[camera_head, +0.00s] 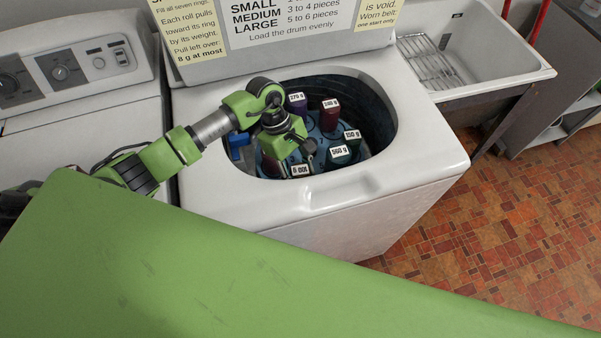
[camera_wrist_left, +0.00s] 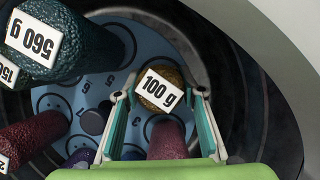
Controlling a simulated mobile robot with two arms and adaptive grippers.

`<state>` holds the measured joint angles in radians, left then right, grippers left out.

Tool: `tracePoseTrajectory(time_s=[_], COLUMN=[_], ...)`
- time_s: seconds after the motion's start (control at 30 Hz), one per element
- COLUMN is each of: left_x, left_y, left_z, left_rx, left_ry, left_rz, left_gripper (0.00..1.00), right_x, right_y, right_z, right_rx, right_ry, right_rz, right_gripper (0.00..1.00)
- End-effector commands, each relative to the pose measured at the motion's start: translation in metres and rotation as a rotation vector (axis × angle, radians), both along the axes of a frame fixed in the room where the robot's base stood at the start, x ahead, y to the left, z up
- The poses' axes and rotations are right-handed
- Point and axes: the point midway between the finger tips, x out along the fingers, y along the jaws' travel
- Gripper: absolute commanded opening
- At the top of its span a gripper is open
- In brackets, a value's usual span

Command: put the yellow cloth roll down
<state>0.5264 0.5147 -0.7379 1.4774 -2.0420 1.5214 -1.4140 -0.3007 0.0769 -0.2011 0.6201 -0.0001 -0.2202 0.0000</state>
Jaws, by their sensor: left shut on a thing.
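The yellow cloth roll (camera_wrist_left: 170,74) has a white "100 g" label and sits between the two fingers of my left gripper (camera_wrist_left: 160,98) in the left wrist view. The gripper is shut on it. In the head view my left gripper (camera_head: 298,156) reaches down into the open washer drum, and the roll's label (camera_head: 301,170) shows near the drum's front edge. Below the roll is a blue disc (camera_wrist_left: 135,38) with numbered rings. I cannot tell whether the roll's lower end touches the disc. My right gripper is not in view.
Other labelled rolls stand on the disc: purple (camera_head: 297,106), red (camera_head: 330,118), green (camera_head: 352,139) and teal "560 g" (camera_head: 340,156). The washer rim (camera_head: 420,130) surrounds the drum.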

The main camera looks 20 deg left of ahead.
Motion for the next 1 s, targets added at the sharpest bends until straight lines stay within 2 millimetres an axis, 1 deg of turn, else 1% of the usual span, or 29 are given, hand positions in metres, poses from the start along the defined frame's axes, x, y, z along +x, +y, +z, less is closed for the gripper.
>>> tracePoseTrajectory(time_s=[0.17,0.2,0.23,0.27,0.57,0.67,0.7,0.83,1.0], left_x=[0.0,0.0,0.0,0.0,0.0,0.0,0.002,0.006,0.011], left_y=[0.0,0.0,0.0,0.0,0.0,0.0,0.002,0.01,0.024], left_z=[-0.003,-0.002,-0.001,-0.001,-0.001,0.003,0.004,0.022,0.057], left_rx=[0.0,0.0,0.0,0.0,0.0,-0.001,0.0,0.001,0.002], left_ry=[-0.001,0.0,0.0,0.0,0.0,0.001,-0.002,-0.005,-0.005], left_rz=[0.0,0.0,0.001,0.001,0.001,0.001,0.001,0.001,0.001], left_gripper=[0.14,0.42,0.49,0.53,0.53,0.53,0.53,0.53,0.53], right_x=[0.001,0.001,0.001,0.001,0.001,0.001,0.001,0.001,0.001], right_y=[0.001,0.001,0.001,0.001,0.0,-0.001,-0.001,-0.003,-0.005], right_z=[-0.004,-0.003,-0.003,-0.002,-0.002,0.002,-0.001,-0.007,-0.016], right_rx=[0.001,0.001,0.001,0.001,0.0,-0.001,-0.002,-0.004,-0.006], right_ry=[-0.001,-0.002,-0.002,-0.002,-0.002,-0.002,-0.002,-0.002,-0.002], right_rz=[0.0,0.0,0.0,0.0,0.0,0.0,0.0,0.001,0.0], right_gripper=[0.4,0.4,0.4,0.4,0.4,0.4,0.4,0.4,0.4])
